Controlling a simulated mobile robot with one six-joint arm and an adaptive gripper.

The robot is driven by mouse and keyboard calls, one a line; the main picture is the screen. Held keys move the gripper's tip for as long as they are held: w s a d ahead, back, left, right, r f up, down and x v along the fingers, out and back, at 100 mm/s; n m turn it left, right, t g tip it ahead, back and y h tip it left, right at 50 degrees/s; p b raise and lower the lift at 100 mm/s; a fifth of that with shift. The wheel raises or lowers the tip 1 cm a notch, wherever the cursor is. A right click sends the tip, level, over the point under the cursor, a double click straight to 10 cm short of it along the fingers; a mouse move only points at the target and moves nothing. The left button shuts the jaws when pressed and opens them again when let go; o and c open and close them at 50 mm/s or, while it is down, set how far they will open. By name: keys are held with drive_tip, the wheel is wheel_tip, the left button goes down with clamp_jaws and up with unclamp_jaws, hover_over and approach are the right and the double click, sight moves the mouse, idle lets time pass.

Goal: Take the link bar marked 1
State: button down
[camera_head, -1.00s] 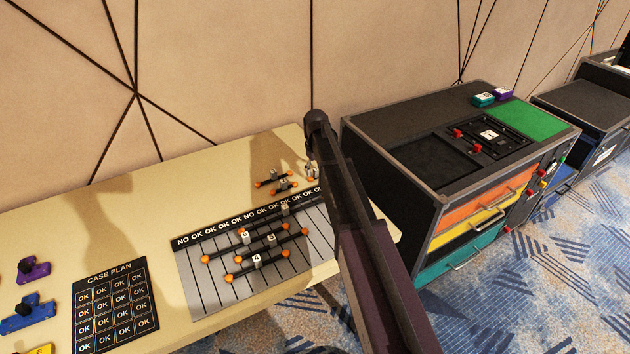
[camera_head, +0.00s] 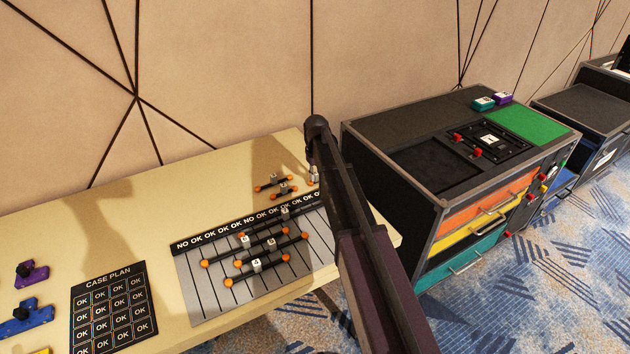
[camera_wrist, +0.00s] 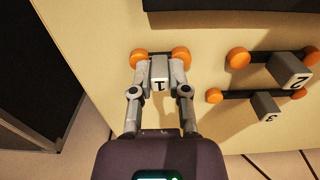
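The link bar marked 1 (camera_wrist: 160,74) has a grey block with a "1" and two orange ends. In the wrist view it lies near the table's edge at upper middle. My gripper (camera_wrist: 160,80) has one finger on each side of the block; both fingers appear to press on its sides. I cannot tell whether the bar is off the table. In the head view my arm partly covers the bar's spot, where a small grey block and an orange end show (camera_head: 313,178).
Bars marked 2 (camera_wrist: 290,70) and 3 (camera_wrist: 265,106) lie close by on the right in the wrist view. A striped board (camera_head: 205,295) with several bars and a case plan sheet (camera_head: 112,307) lie on the table. A black drawer case (camera_head: 400,195) stands to the right.

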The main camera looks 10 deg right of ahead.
drive_tip(key=shift+r, duration=0.15)
idle(0.3)
wheel_tip(320, 180, up, 3)
drive_tip(key=p, duration=0.3)
drive_tip(key=s, duration=0.5)
drive_tip(key=s+r+p, duration=0.1)
drive_tip(key=s, duration=0.4)
drive_tip(key=s+p, duration=0.1)
drive_tip(key=s, duration=0.4)
drive_tip(key=shift+s+r, duration=0.35)
drive_tip(key=shift+s, duration=0.2)
